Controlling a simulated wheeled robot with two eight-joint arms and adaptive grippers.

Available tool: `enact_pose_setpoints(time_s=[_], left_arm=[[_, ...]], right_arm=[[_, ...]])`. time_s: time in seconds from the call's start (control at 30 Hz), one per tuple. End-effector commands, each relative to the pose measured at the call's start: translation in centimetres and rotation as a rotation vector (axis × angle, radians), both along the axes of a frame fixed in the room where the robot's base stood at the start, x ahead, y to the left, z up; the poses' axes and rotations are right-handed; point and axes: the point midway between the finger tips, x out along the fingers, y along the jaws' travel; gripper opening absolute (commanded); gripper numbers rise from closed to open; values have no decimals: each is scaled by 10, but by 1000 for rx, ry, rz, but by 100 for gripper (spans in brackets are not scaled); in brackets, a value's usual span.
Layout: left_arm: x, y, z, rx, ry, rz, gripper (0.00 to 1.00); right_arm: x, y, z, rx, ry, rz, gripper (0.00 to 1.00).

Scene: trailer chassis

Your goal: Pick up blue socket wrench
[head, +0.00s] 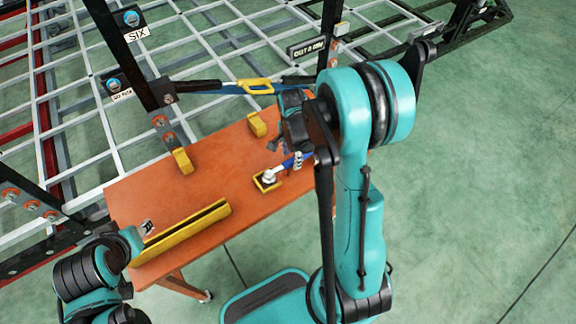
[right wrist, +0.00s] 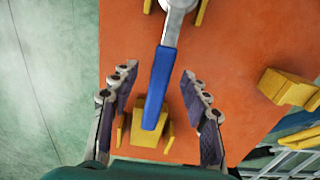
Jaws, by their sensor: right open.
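The blue socket wrench (head: 290,163) lies on the orange table, its silver head in a yellow holder (head: 266,185). In the right wrist view, its blue handle (right wrist: 158,88) points toward me between the fingers, and another yellow block (right wrist: 150,133) is at its near end. My right gripper (head: 287,142) is above the handle. It also shows in the right wrist view (right wrist: 157,76), open, with one finger on each side of the handle and a gap on both sides. My left gripper (head: 146,228) is at the table's left end; its jaws are too small to judge.
The orange table (head: 225,160) bears a long yellow holder (head: 185,232) at the front left and yellow blocks (head: 182,161) along the back. A long tool with a yellow handle (head: 255,86) lies behind. The white trailer chassis (head: 210,45) fills the back; green floor is open at right.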

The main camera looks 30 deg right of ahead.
Motion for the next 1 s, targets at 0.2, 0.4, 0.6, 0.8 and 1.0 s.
enact_pose_setpoints(time_s=[0.2,0.4,0.6,0.8,1.0], left_arm=[[0,0,-15,0,0,0,40],[0,0,-13,0,0,0,40],[0,0,-13,0,0,0,40],[0,0,-13,0,0,0,40],[0,0,-12,0,0,0,40]], right_arm=[[2,0,-33,0,-1,1,47],[2,0,-33,0,-1,1,47],[2,0,-33,0,-1,1,0],[2,0,-33,0,-1,1,0],[2,0,-30,0,0,1,0]])
